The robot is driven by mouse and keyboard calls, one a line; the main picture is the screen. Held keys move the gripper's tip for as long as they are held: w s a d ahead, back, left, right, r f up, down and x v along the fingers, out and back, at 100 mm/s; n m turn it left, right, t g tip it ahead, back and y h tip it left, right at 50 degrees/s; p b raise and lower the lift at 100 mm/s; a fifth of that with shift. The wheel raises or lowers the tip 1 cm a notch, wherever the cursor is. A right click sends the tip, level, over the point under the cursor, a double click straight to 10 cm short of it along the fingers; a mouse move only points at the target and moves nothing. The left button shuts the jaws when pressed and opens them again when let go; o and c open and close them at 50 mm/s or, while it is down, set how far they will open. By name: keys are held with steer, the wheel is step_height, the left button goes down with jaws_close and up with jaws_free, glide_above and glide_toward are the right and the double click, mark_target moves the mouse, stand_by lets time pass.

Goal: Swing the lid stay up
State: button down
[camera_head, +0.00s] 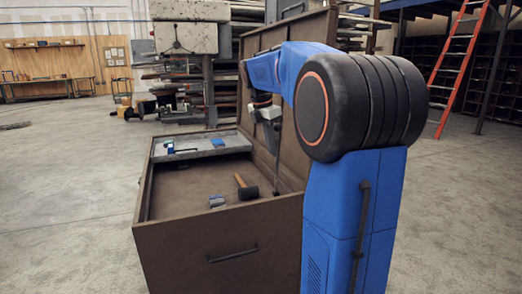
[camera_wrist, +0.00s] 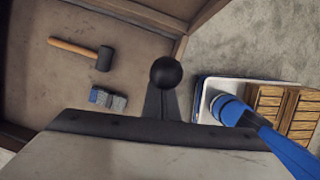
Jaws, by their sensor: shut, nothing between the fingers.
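A brown chest (camera_head: 215,240) stands with its lid (camera_head: 290,135) raised at the right. A thin dark rod (camera_head: 277,160), apparently the lid stay, runs upright beside the lid inside the chest. My gripper (camera_head: 268,122) is near the rod's upper end. In the wrist view my gripper (camera_wrist: 162,105) is shut, its dark fingers tapering toward a round black knob (camera_wrist: 165,72). The knob appears to be the end of the stay. I cannot tell whether the fingers touch it. The rest of the stay is hidden in the wrist view.
A mallet (camera_head: 246,187) and a small grey-blue item (camera_head: 217,201) lie on the chest floor. A shelf tray (camera_head: 200,147) with blue items spans its far end. Concrete floor is open at left.

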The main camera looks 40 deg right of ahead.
steer(key=s+d+y, duration=0.1)
steer(key=s+d, duration=0.1)
steer(key=d, duration=0.5)
steer(key=shift+d+f+y, duration=0.25)
steer(key=shift+f+y, duration=0.05)
steer(key=shift+s+d, duration=0.15)
steer(key=a+r, duration=0.3)
steer(key=r, duration=0.8)
steer(key=shift+s+r+t, duration=0.2)
steer(key=shift+r+t, duration=0.05)
steer(key=shift+t, duration=0.05)
steer(key=shift+a, duration=0.15)
